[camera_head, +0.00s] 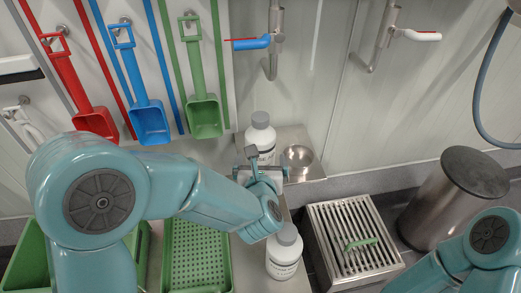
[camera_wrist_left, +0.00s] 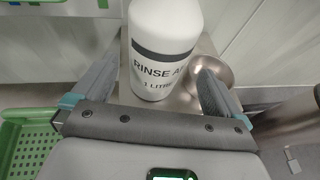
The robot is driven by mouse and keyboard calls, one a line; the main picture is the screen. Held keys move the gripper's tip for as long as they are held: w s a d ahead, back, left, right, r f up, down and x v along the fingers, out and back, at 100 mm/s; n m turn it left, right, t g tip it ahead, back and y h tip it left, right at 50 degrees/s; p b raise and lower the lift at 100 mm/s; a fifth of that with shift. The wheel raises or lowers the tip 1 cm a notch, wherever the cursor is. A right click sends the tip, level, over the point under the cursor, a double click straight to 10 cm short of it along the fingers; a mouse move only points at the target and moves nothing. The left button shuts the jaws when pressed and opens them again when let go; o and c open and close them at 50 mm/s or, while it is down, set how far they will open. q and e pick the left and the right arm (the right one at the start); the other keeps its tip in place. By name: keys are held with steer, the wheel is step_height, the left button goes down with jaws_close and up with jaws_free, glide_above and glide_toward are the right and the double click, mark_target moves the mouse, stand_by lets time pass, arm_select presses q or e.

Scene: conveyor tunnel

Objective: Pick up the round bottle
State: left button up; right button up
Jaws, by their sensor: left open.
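A white round bottle (camera_head: 261,137) with a grey cap stands upright on a small metal shelf (camera_head: 318,165) against the wall. In the left wrist view the bottle (camera_wrist_left: 163,40) has a dark band and the words "RINSE A" and "1 LITRE". My left gripper (camera_head: 262,168) is open, with one finger on each side of the bottle; I cannot tell whether they touch it. A similar white bottle (camera_head: 284,254) with a grey cap stands nearer, below the gripper. My right arm shows at the lower right, but its gripper is out of view.
A metal bowl (camera_head: 299,160) sits close to the bottle's right; it also shows in the left wrist view (camera_wrist_left: 218,72). A green perforated tray (camera_head: 197,262), slatted metal grate (camera_head: 350,222) and dark-topped metal cylinder (camera_head: 452,200) stand around. Red, blue and green scoops (camera_head: 204,112) hang at left.

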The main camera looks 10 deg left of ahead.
mark_target(260, 123)
arm_select(q)
steer(key=x, duration=0.3)
steer(key=b+x, duration=0.1)
steer(key=x, duration=0.2)
steer(key=shift+w+a, duration=0.3)
steer(key=shift+w, duration=0.05)
steer(key=c, duration=1.8)
steer(key=shift+o, duration=0.2)
steer(key=shift+r+p, duration=1.8)
steer(key=shift+r, duration=3.3)
